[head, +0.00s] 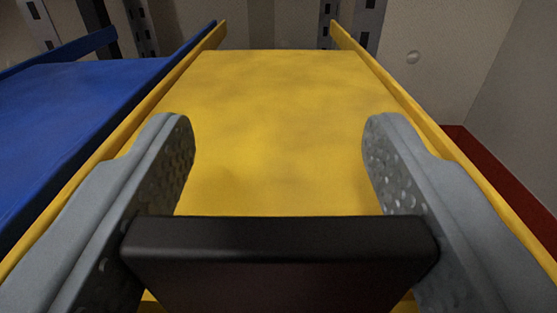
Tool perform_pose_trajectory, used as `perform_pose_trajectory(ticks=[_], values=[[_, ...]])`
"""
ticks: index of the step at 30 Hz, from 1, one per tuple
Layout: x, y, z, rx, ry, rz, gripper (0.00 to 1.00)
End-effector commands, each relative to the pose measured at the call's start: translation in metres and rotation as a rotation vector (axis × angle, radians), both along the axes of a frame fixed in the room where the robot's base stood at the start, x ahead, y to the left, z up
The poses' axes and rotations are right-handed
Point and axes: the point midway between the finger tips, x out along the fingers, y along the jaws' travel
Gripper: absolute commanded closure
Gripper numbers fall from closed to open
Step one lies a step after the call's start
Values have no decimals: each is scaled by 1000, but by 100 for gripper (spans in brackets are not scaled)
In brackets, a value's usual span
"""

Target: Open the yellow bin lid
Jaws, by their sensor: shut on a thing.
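The yellow bin lid (275,110) fills the middle of the head view, a flat yellow panel between two raised yellow side edges. A black bar handle (280,250) crosses its near end. My gripper (279,140) has its two grey dimpled fingers at the left and right ends of the handle and is shut on it. The fingertips reach past the handle over the yellow panel. The lid's front edge is mostly hidden behind the handle and fingers. I cannot tell from this view whether the lid is raised.
A blue bin (70,110) with a raised edge stands close on the left. A red surface (500,165) shows low on the right beside a pale wall (440,60). Grey slotted metal uprights (357,20) stand behind the yellow bin.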

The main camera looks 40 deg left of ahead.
Motion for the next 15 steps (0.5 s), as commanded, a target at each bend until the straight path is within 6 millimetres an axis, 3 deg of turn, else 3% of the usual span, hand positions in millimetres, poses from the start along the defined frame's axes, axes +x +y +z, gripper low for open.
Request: perform_pose_trajectory(ticks=[4, 11, 12, 15], values=[[17, 14, 0, 0, -1, 2, 86], [18, 14, 0, 1, -1, 1, 86], [18, 14, 0, 1, -1, 0, 44], [18, 14, 0, 1, -1, 0, 24]])
